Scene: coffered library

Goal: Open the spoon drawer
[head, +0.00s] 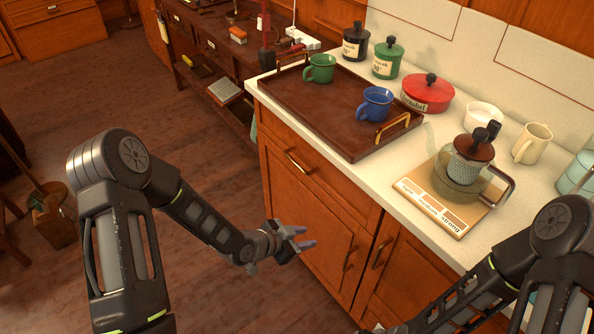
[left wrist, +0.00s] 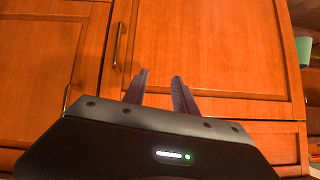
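A wooden drawer front (head: 330,185) sits just under the counter's edge, below the tray. It looks shut and flush, with a brass handle (head: 298,163) towards its left. I see no label saying that it is the spoon drawer. My left gripper (head: 308,239) is in front of the cabinet door below this drawer, lower than the handle. Its fingers are apart with nothing between them, and the gap also shows in the left wrist view (left wrist: 160,82). My right arm (head: 500,265) comes in at the lower right, and its gripper is outside the picture.
Cabinet doors with upright brass handles (head: 348,253) are below the drawer. On the counter are a dark tray (head: 300,105) with a green mug (head: 319,69) and a blue mug (head: 375,104), and a glass coffee press (head: 462,180). The floor left of the cabinet is open.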

